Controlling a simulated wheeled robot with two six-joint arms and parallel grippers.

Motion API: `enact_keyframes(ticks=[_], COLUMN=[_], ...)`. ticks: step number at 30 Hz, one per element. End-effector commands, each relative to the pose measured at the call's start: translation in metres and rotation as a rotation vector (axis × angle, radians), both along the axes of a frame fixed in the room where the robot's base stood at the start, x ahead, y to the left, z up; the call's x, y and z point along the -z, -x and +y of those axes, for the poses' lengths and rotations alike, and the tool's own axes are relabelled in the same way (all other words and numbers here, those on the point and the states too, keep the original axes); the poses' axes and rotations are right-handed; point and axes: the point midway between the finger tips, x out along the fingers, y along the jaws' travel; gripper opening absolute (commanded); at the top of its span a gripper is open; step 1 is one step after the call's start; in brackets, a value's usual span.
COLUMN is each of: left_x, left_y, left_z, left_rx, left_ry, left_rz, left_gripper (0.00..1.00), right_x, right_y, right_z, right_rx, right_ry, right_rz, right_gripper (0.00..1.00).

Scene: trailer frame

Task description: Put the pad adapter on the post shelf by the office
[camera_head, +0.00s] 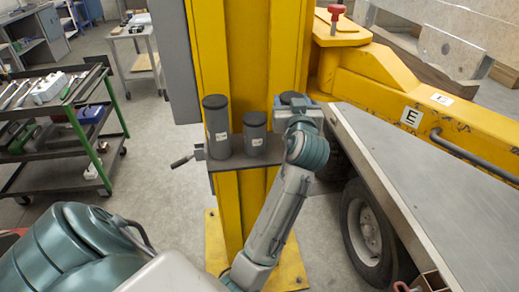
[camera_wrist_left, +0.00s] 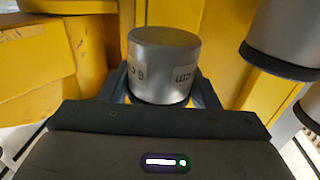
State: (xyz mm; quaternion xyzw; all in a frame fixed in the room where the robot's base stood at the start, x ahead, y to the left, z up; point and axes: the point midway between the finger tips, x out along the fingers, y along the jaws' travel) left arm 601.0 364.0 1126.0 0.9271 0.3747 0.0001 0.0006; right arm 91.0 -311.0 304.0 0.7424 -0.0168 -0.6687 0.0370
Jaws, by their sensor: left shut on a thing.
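A yellow post (camera_head: 228,72) carries a small dark shelf (camera_head: 236,163). Two grey cylindrical adapters with dark tops stand upright on it, a taller one (camera_head: 217,135) and a shorter one (camera_head: 255,138). My left gripper (camera_head: 293,108) is at the shelf's right end, shut on a pad adapter, whose dark top (camera_head: 291,97) shows above the wrist. In the left wrist view, this adapter (camera_wrist_left: 163,65) is a short silver cylinder with white labels, between the fingers. Its lower part is hidden in the head view, so I cannot tell whether it touches the shelf. My right gripper is out of view.
A yellow trailer frame (camera_head: 400,92) and a grey flatbed (camera_head: 440,165) with a wheel (camera_head: 365,230) stand close on the right. A black and green tool cart (camera_head: 70,120) is at the left. A crank handle (camera_head: 182,161) sticks out left of the shelf.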

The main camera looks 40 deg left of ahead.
Motion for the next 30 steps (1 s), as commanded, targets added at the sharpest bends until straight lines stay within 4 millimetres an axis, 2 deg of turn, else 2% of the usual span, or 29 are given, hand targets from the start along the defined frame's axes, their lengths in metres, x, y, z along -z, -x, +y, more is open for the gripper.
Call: enact_keyframes(ticks=[3,9,14,19,23,30], left_x=[0.020,0.053,0.066,0.090,0.098,0.099], left_y=[0.001,0.001,0.001,0.000,0.000,0.000], left_z=[0.000,0.000,0.000,0.000,0.000,0.000], left_rx=[-0.002,-0.001,-0.001,0.000,0.000,0.001], left_ry=[-0.002,-0.003,-0.003,-0.003,-0.003,-0.002], left_rz=[0.005,0.004,0.001,0.004,0.000,-0.002], left_gripper=[0.17,0.17,0.17,0.17,0.17,0.17], right_x=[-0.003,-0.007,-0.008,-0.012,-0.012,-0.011], right_y=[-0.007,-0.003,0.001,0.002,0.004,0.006], right_z=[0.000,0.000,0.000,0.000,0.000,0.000], right_rx=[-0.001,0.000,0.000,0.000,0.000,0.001], right_ry=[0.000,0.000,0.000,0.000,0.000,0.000], right_rz=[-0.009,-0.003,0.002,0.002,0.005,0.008], right_gripper=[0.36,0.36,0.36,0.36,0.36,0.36])
